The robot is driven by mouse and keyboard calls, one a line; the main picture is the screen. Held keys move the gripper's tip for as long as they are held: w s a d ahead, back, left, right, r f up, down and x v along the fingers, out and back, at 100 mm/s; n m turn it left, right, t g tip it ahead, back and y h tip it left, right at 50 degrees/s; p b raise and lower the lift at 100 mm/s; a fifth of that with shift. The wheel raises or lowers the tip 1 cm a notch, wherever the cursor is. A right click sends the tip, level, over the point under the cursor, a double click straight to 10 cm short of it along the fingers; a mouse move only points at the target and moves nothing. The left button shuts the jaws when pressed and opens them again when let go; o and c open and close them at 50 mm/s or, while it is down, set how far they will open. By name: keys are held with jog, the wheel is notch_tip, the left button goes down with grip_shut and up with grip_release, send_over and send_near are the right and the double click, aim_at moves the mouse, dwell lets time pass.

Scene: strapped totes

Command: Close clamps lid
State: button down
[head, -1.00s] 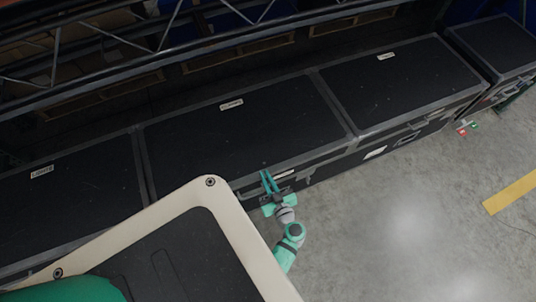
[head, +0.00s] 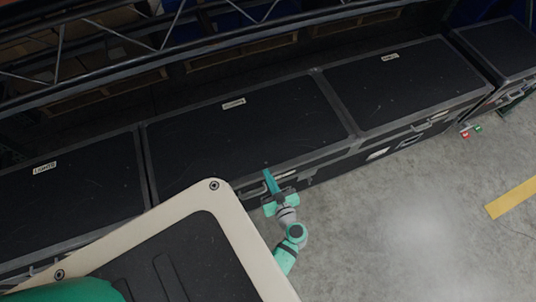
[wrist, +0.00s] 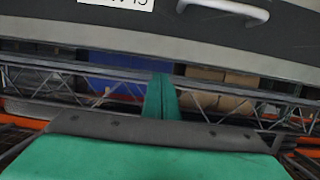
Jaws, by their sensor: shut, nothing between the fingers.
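A long black case (head: 245,125) with grey edging stands in the middle of the row, its lid lying flat on top. Its small white lid label (head: 234,103) is too small to read. My gripper (head: 268,176) is at the front edge of this case, near its right half, with both fingers together and nothing between them. In the wrist view my shut fingers (wrist: 160,95) point at a grey edge band (wrist: 150,50) of a case. Above it in that picture are a pale handle (wrist: 228,9) and a white label, cut off. Whether the fingers touch the case cannot be told.
Similar black cases stand to the left (head: 70,195), to the right (head: 400,85) and at the far right (head: 500,45). A metal truss (head: 150,60) runs behind them. Grey floor (head: 400,220) is free in front, with a yellow stripe (head: 512,199).

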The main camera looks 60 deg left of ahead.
jog(key=s+d+f, duration=0.1)
jog(key=d+f, duration=0.1)
jog(key=d, duration=0.6)
jog(key=shift+s+d, duration=0.25)
jog(key=shift+d, duration=0.15)
jog(key=s+d+f+m+t+h, duration=0.35)
jog(key=d+m+h, duration=0.25)
jog(key=d, duration=0.3)
jog(key=s+d+r+m+t+h, duration=0.2)
jog(key=d+r+m+h, duration=0.15)
jog(key=d, duration=0.55)
jog(key=s+d+r+m+t+h, duration=0.1)
jog(key=d+r+m+t+h, duration=0.1)
jog(key=r, duration=0.9)
jog(key=s+d+r+m+t+h, duration=0.1)
jog(key=d+r+m+t+h, duration=0.2)
jog(key=r, duration=0.9)
jog(key=shift+d+r+m+t, duration=0.25)
jog(key=shift+d+m+t, duration=0.4)
jog(key=shift+d+t, duration=0.2)
